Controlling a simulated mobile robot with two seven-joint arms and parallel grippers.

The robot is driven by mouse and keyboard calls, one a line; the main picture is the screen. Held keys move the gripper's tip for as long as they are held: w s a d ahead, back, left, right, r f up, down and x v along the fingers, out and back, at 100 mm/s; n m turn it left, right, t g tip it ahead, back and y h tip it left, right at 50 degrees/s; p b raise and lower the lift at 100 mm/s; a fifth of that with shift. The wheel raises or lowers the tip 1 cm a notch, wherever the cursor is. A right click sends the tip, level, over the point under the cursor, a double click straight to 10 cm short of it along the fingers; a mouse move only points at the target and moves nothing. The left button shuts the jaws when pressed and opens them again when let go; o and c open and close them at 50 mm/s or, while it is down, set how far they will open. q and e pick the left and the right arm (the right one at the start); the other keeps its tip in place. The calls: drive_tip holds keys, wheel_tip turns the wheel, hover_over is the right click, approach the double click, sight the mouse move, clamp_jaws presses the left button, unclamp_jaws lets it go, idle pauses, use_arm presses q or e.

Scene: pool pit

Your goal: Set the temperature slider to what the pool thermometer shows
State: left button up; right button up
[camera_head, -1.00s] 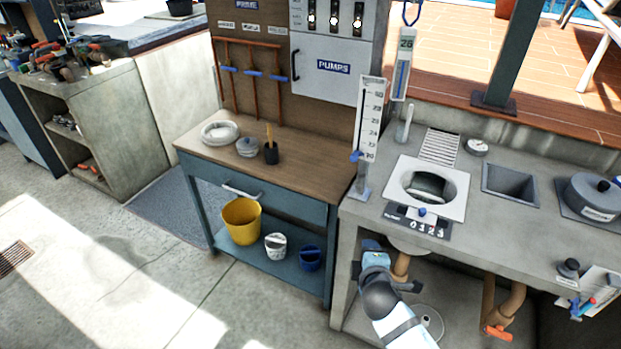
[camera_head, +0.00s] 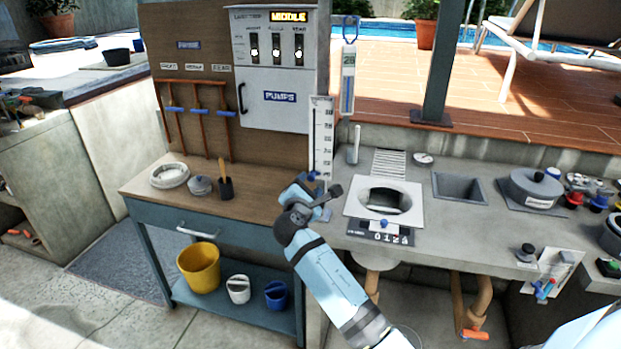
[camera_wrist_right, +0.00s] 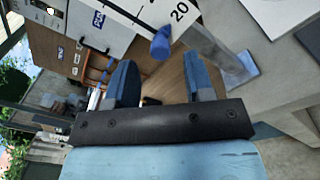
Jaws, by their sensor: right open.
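The temperature slider is a white upright scale (camera_head: 322,135) at the counter's left end. Its blue knob (camera_head: 313,176) sits low, close to the 20 mark; the knob (camera_wrist_right: 160,44) also shows in the right wrist view. The pool thermometer (camera_head: 348,75) hangs behind the scale, with a blue column and a number at the top that looks like 28 but is small. My right gripper (camera_head: 309,184) is open, near the foot of the scale. In the right wrist view its fingers (camera_wrist_right: 162,82) are apart and empty, with the knob beyond them. My left gripper is not in view.
A wooden bench (camera_head: 145,187) with a dish, a lidded pot and a black cup stands left of the counter. The pump panel (camera_head: 285,97) rises behind the bench. A skimmer opening (camera_head: 350,208), a sink (camera_head: 460,187) and a grey pot (camera_head: 530,188) are to the right.

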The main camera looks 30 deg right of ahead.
sight(311, 179)
drive_tip(key=shift+x, duration=2.25)
drive_tip(key=shift+c, duration=0.2)
